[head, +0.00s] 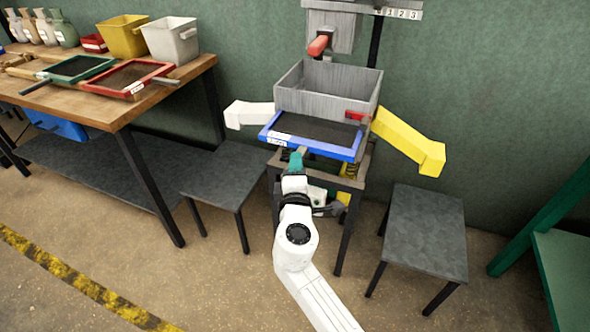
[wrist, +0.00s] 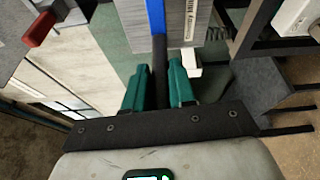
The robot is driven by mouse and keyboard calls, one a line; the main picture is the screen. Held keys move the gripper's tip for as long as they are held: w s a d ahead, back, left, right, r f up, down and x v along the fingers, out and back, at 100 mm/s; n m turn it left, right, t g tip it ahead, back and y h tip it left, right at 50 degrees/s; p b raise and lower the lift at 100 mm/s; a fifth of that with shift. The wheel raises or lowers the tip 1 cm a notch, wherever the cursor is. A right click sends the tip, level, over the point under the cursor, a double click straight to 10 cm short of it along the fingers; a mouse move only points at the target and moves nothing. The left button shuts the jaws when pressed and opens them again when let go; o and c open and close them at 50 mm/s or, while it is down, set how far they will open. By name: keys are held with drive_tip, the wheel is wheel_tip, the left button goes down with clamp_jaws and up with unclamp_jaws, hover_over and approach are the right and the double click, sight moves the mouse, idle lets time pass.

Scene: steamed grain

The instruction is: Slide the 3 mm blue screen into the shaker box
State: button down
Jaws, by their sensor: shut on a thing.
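The blue screen (head: 352,152) has a blue frame, dark mesh and a pale label at its front left. It lies about level at the front of the grey shaker box (head: 325,95), sticking out toward me. Its back edge is hidden, so I cannot tell how far in it is. My teal gripper (head: 297,158) is at the screen's front edge. In the wrist view my gripper (wrist: 157,70) is shut on the dark handle (wrist: 160,52), which runs to the blue frame (wrist: 155,16).
A white spout (head: 247,114) and a yellow spout (head: 408,140) stick out at the sides. Dark low stands flank the shaker, left (head: 225,172) and right (head: 425,230). The wooden bench (head: 120,103) holds a green-framed screen (head: 78,68) and a red-framed screen (head: 130,78).

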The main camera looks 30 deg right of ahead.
sight(314, 137)
drive_tip(key=shift+w+d+b, duration=0.25)
drive_tip(key=shift+w+d, duration=0.3)
drive_tip(key=shift+d, duration=0.2)
drive_tip(key=shift+w+d+b, duration=0.2)
drive_tip(key=shift+w+d, duration=0.3)
drive_tip(key=shift+d, duration=0.2)
drive_tip(key=shift+w+d, duration=0.1)
drive_tip(key=shift+w+d+r+b, duration=0.1)
drive_tip(key=shift+w+d+b, duration=0.25)
drive_tip(key=shift+w+d, duration=0.5)
drive_tip(key=shift+w+d+b, duration=0.35)
drive_tip(key=shift+w+d, duration=0.2)
drive_tip(key=shift+d, duration=0.5)
drive_tip(key=shift+w+d+b, duration=0.5)
drive_tip(key=shift+w+d, duration=0.2)
drive_tip(key=shift+d, duration=0.25)
drive_tip(key=shift+w+d+b, duration=0.45)
drive_tip(key=shift+w+d, duration=0.2)
drive_tip(key=shift+d, duration=0.3)
idle(1.3)
drive_tip(key=c, duration=0.9)
unclamp_jaws()
drive_tip(key=shift+o, duration=0.2)
drive_tip(key=shift+f, duration=0.2)
drive_tip(key=p+v, duration=0.1)
drive_tip(key=v, duration=0.9)
drive_tip(key=shift+s+a+r, duration=0.1)
drive_tip(key=shift+s+a, duration=0.1)
drive_tip(key=shift+s, duration=0.15)
